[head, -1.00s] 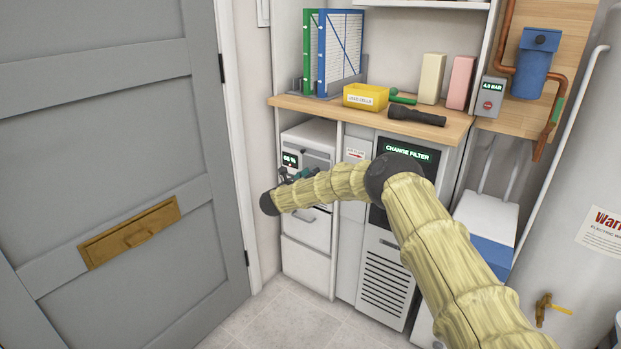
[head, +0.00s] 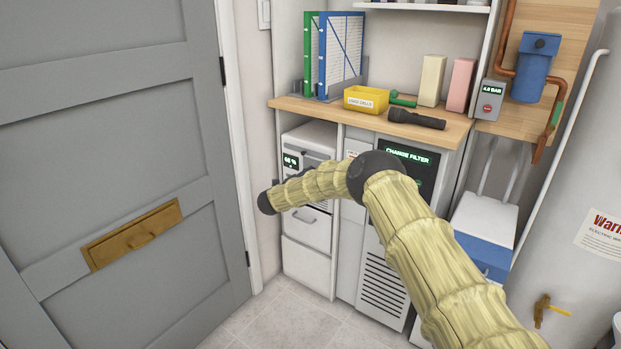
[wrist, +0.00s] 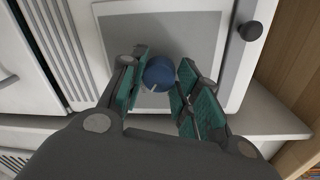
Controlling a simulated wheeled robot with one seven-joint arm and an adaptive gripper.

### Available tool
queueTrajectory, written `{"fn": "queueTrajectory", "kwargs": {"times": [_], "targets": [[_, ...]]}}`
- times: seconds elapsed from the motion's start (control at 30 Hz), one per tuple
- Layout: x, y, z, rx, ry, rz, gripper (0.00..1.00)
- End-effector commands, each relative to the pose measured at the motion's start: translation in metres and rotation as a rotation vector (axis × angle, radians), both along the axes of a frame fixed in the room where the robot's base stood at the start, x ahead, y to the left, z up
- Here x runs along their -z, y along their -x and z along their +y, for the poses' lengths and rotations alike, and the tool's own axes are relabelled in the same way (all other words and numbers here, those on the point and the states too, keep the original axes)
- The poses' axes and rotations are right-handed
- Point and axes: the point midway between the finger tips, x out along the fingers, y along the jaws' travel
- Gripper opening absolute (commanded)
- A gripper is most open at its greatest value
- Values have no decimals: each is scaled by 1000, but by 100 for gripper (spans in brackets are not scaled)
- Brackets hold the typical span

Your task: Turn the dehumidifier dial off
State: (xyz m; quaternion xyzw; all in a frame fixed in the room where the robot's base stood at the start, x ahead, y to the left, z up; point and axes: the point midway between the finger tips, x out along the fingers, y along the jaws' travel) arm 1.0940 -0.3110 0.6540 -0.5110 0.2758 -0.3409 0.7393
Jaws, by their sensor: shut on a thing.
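The white dehumidifier (head: 311,135) stands under the wooden counter, with a small lit percent display (head: 291,160) on its front. In the wrist view a round blue dial (wrist: 160,73) sits on a grey panel (wrist: 185,35), with a pale mark at its lower edge. My gripper (wrist: 163,64) has its teal-padded fingers on both sides of the dial and is shut on it. The exact finger contact is hard to see. In the head view my arm hides the dial and the fingers.
A dark round knob (wrist: 250,31) projects right of the panel. A grey door (head: 110,130) is at the left. A cabinet with a "CHANGE FILTER" screen (head: 408,156) stands to the right behind my arm. The counter (head: 350,113) above holds a yellow bin (head: 366,99) and a black flashlight (head: 416,119).

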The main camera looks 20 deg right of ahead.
Motion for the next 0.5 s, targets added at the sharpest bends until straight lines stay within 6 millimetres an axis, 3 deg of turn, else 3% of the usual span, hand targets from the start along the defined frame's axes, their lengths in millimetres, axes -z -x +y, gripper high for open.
{"fn": "queueTrajectory", "kwargs": {"times": [0.5], "targets": [[1,-1,1,0,302,386,8]]}}
